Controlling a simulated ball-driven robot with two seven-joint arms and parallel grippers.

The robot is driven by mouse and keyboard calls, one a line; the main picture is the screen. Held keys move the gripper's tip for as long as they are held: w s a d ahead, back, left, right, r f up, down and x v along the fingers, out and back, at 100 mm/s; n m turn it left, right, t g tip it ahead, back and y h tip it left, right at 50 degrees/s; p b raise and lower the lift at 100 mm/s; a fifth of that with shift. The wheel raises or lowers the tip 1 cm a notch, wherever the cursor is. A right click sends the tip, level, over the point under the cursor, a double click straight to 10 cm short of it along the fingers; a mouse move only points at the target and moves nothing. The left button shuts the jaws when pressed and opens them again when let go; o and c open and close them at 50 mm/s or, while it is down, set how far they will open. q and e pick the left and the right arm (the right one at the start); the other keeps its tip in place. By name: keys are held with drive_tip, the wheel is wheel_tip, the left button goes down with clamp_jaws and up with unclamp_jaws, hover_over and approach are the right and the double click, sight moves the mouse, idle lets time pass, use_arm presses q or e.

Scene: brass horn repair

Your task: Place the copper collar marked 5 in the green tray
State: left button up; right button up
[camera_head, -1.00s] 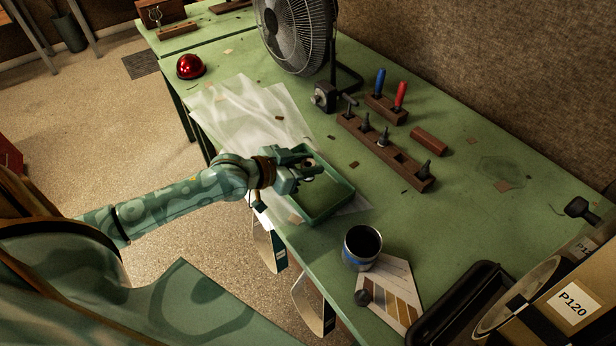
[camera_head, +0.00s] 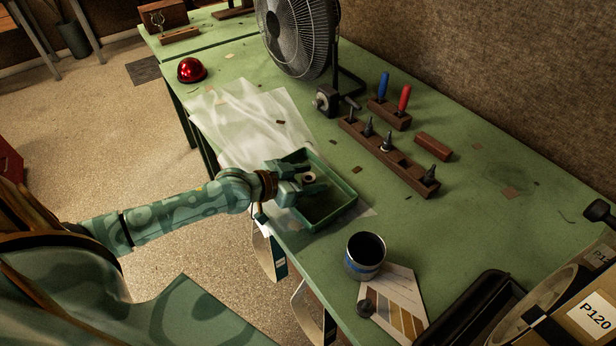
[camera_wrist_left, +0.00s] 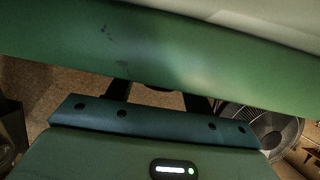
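The green tray (camera_head: 347,211) sits on the green bench near its front edge. My left gripper (camera_head: 309,175) is over the tray's left part, its two fingers spread apart. A small copper-toned ring (camera_head: 309,179), seemingly the collar, shows between the fingers with its dark hole facing up. It looks clear of at least the far finger; whether it rests on the tray floor is hard to tell. No number on it is readable. In the left wrist view the dark fingers (camera_wrist_left: 160,98) stand apart, with a dark shape partly hidden between them. My right gripper is not in view.
A dark wooden rack (camera_head: 392,157) with several dark pegs stands behind the tray. A blue-banded tin (camera_head: 364,262) stands to its right, on the near side. A fan (camera_head: 297,38) and a red dome (camera_head: 191,70) stand farther back. Pale paper (camera_head: 245,125) lies left of the tray.

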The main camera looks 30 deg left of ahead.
use_arm(q)
drive_tip(key=shift+r, duration=0.25)
drive_tip(key=p+v, duration=0.3)
drive_tip(key=v, duration=0.9)
drive_tip(key=shift+p, duration=0.4)
